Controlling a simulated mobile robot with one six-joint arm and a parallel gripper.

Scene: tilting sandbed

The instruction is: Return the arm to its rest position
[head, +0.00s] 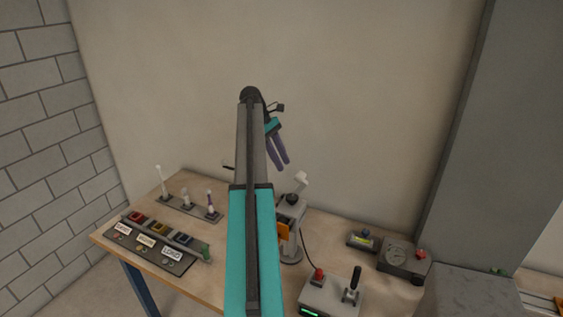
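My arm reaches up from the bottom middle in the head view, with teal and dark grey links. The gripper touches nothing.
A wooden table (215,282) stands below. It bears a labelled button panel (150,242), a rack with upright tools (188,207), a grey instrument with an orange part (290,225), a joystick box (333,297) and a dial box (403,260). A grey pillar (480,140) stands right.

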